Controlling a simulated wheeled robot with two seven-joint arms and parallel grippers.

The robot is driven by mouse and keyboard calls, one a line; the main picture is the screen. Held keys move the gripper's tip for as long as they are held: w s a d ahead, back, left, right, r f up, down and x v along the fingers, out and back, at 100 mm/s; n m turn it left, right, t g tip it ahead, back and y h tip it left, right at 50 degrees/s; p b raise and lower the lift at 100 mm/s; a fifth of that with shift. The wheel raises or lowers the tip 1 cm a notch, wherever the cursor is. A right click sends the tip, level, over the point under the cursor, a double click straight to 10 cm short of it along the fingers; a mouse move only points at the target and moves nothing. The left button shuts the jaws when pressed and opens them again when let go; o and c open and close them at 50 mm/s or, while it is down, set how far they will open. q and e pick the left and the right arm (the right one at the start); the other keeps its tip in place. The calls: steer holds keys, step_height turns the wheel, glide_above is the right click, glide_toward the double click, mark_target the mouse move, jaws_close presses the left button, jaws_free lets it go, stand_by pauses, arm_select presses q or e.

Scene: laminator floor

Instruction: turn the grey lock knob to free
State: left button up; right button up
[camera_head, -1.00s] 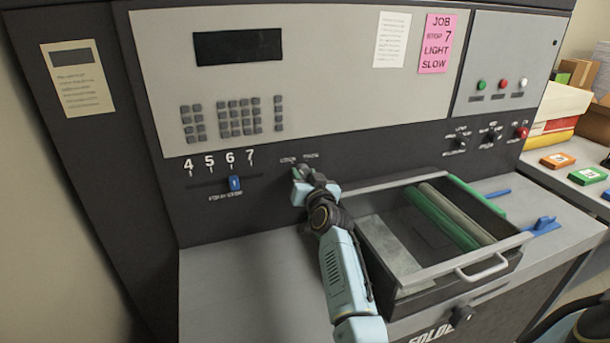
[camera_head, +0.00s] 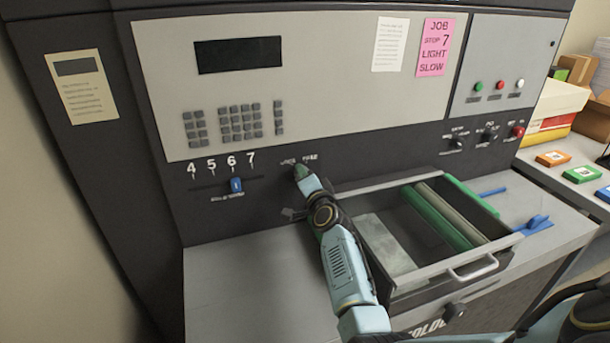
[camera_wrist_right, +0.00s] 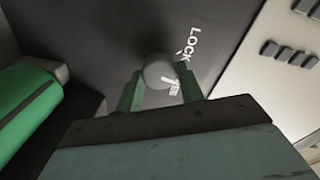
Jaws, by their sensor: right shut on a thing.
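The grey lock knob (camera_wrist_right: 158,70) shows in the right wrist view as a round grey end between two green fingers, beside the white word LOCK (camera_wrist_right: 188,44). A second white label (camera_wrist_right: 174,91) is partly hidden by the knob and a finger, so I cannot tell exactly where the knob points. My right gripper (camera_head: 301,172) is shut on the knob at the dark panel and mostly covers it in the head view. Its fingers also show in the right wrist view (camera_wrist_right: 158,84). My left gripper is not in view.
A blue slider (camera_head: 236,185) sits under the numbers 4 to 7, left of the knob. An open drawer (camera_head: 480,268) with green and grey rollers juts out right of my forearm. A pink job note (camera_head: 436,58) hangs above. The grey ledge left of my arm is clear.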

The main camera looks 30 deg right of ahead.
steer(key=shift+f+m+p, duration=0.1)
steer(key=shift+m+p, duration=0.4)
steer(key=shift+m, duration=2.7)
steer(key=o, duration=1)
steer(key=v, duration=0.6)
steer(key=p+v, duration=0.1)
steer(key=v, duration=0.6)
steer(key=shift+s+d, duration=0.2)
steer(key=shift+s, duration=0.05)
